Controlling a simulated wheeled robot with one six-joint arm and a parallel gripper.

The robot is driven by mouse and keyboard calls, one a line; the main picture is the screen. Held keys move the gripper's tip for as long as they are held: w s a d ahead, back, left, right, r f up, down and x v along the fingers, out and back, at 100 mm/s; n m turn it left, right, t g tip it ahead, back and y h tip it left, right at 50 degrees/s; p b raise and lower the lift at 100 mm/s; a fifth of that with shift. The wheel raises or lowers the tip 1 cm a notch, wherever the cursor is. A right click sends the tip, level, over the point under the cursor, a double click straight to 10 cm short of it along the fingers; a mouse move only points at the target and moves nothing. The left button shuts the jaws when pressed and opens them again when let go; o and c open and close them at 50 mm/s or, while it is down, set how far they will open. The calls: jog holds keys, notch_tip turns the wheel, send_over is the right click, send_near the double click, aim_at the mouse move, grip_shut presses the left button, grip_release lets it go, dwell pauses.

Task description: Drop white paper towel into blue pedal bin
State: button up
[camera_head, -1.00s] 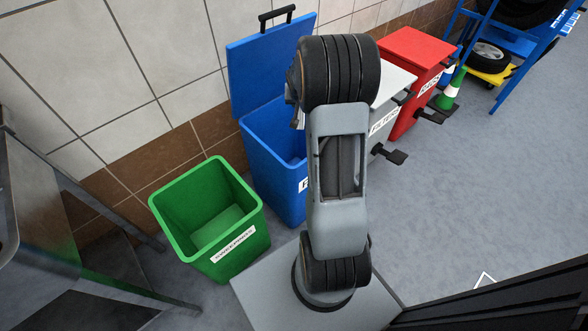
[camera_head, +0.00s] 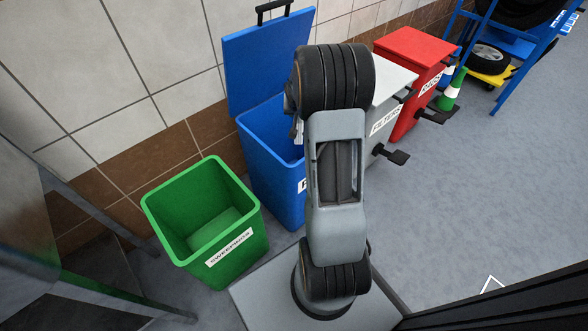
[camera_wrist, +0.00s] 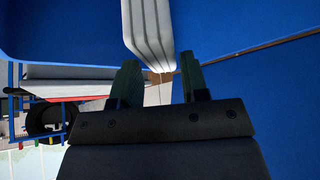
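The blue pedal bin (camera_head: 272,180) stands against the wall in the head view with its lid (camera_head: 268,58) raised. My arm covers its right part and hides most of my gripper there. In the wrist view, my gripper (camera_wrist: 160,70) has its two dark fingers a little apart, with one end of the folded white paper towel (camera_wrist: 147,32) between the tips. The towel extends away from them toward the top of the picture. It seems pinched, though the contact is partly hidden. Blue surfaces (camera_wrist: 235,90) surround it on the top and right.
A green open bin (camera_head: 208,220) stands left of the blue one. A grey-white bin (camera_head: 383,122) and a red bin (camera_head: 412,58) stand to the right, with a cone (camera_head: 452,92) and a blue tyre rack beyond. The floor at right is clear.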

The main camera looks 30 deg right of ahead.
jog(key=o, duration=0.4)
jog(key=p+v, duration=0.4)
jog(key=v, duration=1)
jog(key=shift+d, duration=0.1)
jog(key=s+a+r+n+y+p, duration=0.1)
jog(key=s+a+r+n+p, duration=0.1)
jog(key=s+a+r+p, duration=0.3)
jog(key=s+a+r+n+g+y+p, duration=0.1)
jog(key=s+a+r+n+p, duration=0.1)
jog(key=s+a+r+p, duration=0.3)
jog(key=s+a+r+n+y+p, duration=0.1)
jog(key=s+a+r+p, duration=0.4)
jog(key=a+r+p, duration=0.5)
jog(key=shift+s+a+r+n+g+y+p, duration=0.15)
jog(key=shift+r+n+p, duration=0.15)
jog(key=shift+r+p, duration=1.55)
jog(key=shift+w+a+r+n+g+y+p, duration=0.1)
jog(key=shift+r+n+p, duration=0.2)
jog(key=shift+r+p, duration=1.6)
jog(key=shift+s+a+r+n+g+y+p, duration=0.25)
jog(key=shift+r+p, duration=0.55)
jog(key=shift+r, duration=2.05)
jog(key=shift+s+a+r+n+p, duration=0.2)
jog(key=shift+s+r+n+p, duration=0.05)
jog(key=shift+s+p, duration=0.1)
jog(key=shift+c, duration=0.4)
